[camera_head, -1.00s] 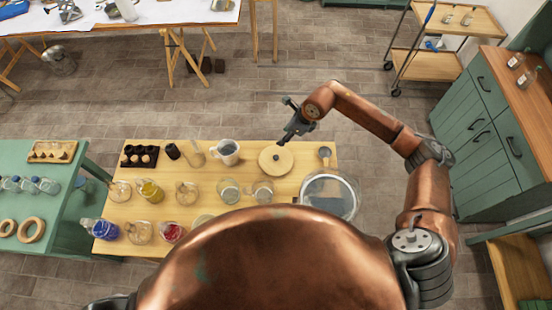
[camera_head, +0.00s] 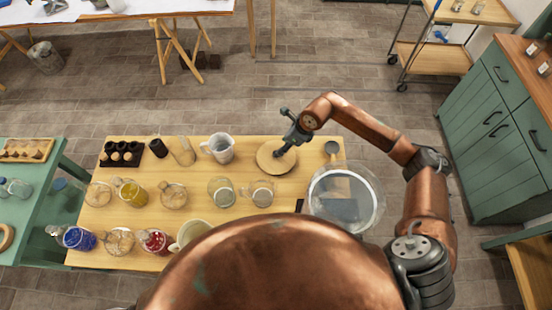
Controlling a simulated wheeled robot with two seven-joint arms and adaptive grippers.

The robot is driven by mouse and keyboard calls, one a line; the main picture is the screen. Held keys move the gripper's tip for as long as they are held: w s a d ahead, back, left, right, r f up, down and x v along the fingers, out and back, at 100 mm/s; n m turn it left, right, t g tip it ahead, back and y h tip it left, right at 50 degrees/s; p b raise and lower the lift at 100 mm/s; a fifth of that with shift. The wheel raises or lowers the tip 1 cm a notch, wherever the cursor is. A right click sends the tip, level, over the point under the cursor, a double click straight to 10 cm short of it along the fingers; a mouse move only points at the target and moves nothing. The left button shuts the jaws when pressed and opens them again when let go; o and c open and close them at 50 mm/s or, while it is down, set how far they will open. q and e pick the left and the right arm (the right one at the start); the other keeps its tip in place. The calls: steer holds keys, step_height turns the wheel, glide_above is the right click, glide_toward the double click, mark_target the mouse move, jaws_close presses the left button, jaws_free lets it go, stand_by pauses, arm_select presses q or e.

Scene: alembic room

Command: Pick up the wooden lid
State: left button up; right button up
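The round wooden lid (camera_head: 268,163) lies flat near the back edge of the light wooden table, right of the glass jug. Its dark knob is largely covered by my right gripper. My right gripper (camera_head: 280,153) reaches in from the right, pointing down, with its tips over the lid's middle at the knob. Its fingers are too small and dark to tell whether they are open or closed on the knob. My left gripper is out of view.
A glass jug (camera_head: 219,148) stands left of the lid, a small pan-like dish (camera_head: 332,149) right of it. A large glass bowl (camera_head: 346,196) sits at the table's right end. Several beakers and flasks crowd the front and left. Open floor lies behind the table.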

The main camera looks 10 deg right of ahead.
steer(key=x, duration=0.3)
steer(key=p+x, duration=0.1)
steer(key=x, duration=0.2)
steer(key=shift+s+a+f, duration=0.1)
steer(key=shift+a+f, duration=0.1)
steer(key=shift+f, duration=0.2)
steer(key=shift+c, duration=0.3)
jaws_close()
